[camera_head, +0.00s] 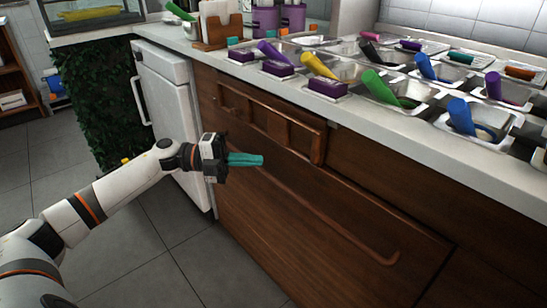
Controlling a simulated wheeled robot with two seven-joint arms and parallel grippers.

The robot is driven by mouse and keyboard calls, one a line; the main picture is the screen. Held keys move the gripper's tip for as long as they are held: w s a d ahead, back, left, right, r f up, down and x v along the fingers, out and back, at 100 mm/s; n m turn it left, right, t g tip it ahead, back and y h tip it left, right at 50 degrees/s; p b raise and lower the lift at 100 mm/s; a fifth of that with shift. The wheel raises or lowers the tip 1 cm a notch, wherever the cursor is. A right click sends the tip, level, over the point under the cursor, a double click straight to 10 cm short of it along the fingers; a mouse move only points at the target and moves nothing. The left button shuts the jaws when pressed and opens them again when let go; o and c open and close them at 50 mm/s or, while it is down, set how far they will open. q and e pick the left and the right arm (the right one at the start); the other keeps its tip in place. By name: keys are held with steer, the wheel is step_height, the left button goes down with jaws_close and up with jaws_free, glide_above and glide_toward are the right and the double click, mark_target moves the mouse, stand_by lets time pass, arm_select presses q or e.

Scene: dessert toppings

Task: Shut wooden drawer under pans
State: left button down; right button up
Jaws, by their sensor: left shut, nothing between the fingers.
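The wooden counter front has an upper drawer (232,92) below the metal pans (350,72). Its right edge seems to stand slightly out from the panel beside it; I cannot tell how far it is open. A larger wooden front (290,215) with a long bar handle (345,232) lies below and looks flush. My left gripper (258,160) has its teal fingers shut and empty. In the picture it is in front of the wooden front, below the upper drawer; I cannot tell whether it touches. My right gripper is not in view.
The pans with coloured-handled tools fill the pale counter top (400,135). A white fridge (168,100) with a handle stands left of the wood. Leafy greenery (95,100) is farther left. The tiled grey floor (140,235) is clear.

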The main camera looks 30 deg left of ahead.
mark_target(286, 150)
arm_select(q)
steer(key=shift+w+d+b, duration=0.35)
steer(key=shift+w+d, duration=0.5)
steer(key=shift+w, duration=0.35)
steer(key=shift+w+d+b, duration=0.35)
steer(key=shift+w+d, duration=0.5)
steer(key=shift+w, duration=0.3)
steer(key=shift+w, duration=0.1)
steer(key=shift+w+d+r+p, duration=0.15)
steer(key=shift+w+p, duration=0.2)
steer(key=shift+p, duration=0.05)
steer(key=shift+w+d+r+p, duration=0.1)
steer(key=shift+w+p, duration=0.25)
steer(key=shift+p, duration=0.05)
steer(key=shift+w+f, duration=0.1)
steer(key=shift+w, duration=0.05)
